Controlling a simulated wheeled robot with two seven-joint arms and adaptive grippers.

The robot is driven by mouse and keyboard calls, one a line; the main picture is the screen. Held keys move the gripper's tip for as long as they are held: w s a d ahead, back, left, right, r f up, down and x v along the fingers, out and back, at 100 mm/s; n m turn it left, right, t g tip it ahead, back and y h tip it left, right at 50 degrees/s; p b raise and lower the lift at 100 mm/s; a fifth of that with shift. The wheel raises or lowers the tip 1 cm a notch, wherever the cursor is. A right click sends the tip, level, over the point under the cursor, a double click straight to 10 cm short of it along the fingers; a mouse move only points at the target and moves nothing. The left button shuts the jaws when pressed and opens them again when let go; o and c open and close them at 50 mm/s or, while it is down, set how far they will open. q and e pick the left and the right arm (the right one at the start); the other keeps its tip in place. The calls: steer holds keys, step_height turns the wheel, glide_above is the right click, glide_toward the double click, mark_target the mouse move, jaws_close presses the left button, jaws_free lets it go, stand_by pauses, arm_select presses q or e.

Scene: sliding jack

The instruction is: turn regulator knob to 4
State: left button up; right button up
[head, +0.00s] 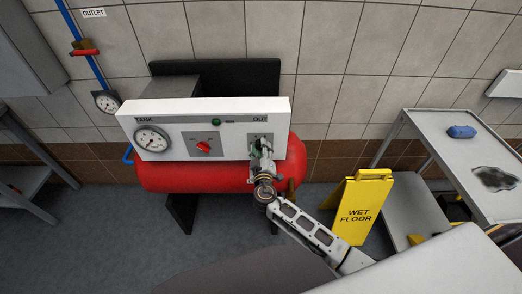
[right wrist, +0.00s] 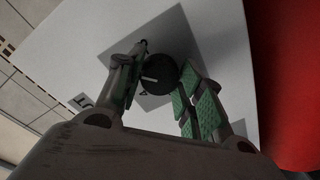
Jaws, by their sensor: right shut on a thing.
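The regulator knob (right wrist: 158,73) is a dark round knob with a white pointer line, on a grey square plate in the right wrist view. The line points toward the left of that picture. My right gripper (head: 262,146) is at the plate under the OUT label, at the right end of the white panel (head: 228,108). In the right wrist view its green-padded fingers (right wrist: 158,88) are shut on the knob, one on each side. In the head view the gripper largely hides the knob. My left gripper is not in view.
The panel also bears a TANK gauge (head: 152,139), a red knob (head: 204,147) and a green lamp (head: 216,122). A red tank (head: 190,177) lies beneath it. A yellow wet floor sign (head: 358,207) and a grey cart (head: 424,122) stand at right.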

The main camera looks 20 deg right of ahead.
arm_select(q)
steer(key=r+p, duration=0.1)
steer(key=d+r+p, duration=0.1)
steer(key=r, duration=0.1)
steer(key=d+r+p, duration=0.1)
steer(key=p, duration=0.1)
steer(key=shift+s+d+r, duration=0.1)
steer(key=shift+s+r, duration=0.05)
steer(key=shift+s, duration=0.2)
arm_select(e)
steer(key=n, duration=1.4)
steer(key=shift+a+r+h, duration=0.1)
steer(key=shift+r+h, duration=0.05)
steer(key=shift+h, duration=0.25)
steer(key=shift+n, duration=0.3)
steer(key=o, duration=1)
steer(key=shift+s, duration=0.1)
